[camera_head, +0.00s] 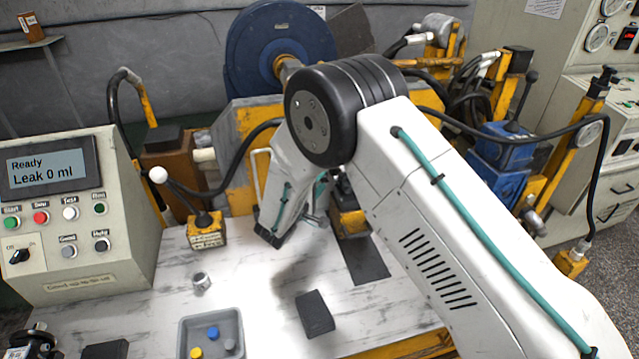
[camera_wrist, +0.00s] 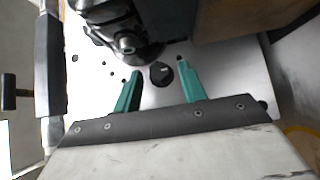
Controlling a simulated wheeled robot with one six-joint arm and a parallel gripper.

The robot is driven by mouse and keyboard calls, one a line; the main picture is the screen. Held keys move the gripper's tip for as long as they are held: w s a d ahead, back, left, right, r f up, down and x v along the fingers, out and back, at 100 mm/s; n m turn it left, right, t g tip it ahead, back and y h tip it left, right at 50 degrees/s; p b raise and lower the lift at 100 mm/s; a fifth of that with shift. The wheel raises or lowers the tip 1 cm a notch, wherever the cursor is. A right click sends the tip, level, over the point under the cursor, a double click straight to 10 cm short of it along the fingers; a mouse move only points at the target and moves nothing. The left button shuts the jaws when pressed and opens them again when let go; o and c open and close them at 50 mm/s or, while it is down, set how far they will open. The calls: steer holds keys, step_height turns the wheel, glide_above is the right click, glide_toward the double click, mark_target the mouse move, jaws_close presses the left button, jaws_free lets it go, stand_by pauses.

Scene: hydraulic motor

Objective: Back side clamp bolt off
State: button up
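My gripper (camera_wrist: 159,72) shows in the wrist view with its two green fingers spread apart. A dark round bolt head or knob (camera_wrist: 161,74) with a small pale mark lies between the fingertips in the picture; I cannot tell whether it is the back side clamp bolt. I see no finger touching it. A dark metal motor body (camera_wrist: 124,38) with a rounded end is just above it, over a pale plate (camera_wrist: 222,80) with several holes. In the head view my arm hides the gripper's fingers and most of the clamp area; a yellow block (camera_head: 350,222) shows beside the arm.
A control box (camera_head: 75,215) reading "Ready, Leak 0 ml" stands at left. A grey tray (camera_head: 212,318) with coloured caps, a black block (camera_head: 315,314) and a small metal ring (camera_head: 202,282) are on the marbled bench top. A lever on a yellow base (camera_head: 206,232) stands behind them.

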jaws_close()
steer(key=shift+d+f+n+t, duration=0.1)
steer(key=shift+f+n+t, duration=0.1)
steer(key=shift+n+t, duration=0.85)
steer(key=shift+d+f+n+t, duration=0.15)
steer(key=shift+n+t, duration=0.6)
steer(key=shift+n, duration=0.45)
steer(key=shift+a+f+n+t, duration=0.1)
steer(key=shift+f+n+t, duration=0.1)
steer(key=shift+n+t, duration=0.85)
steer(key=shift+n, duration=0.4)
steer(key=shift+o, duration=0.2)
jaws_free()
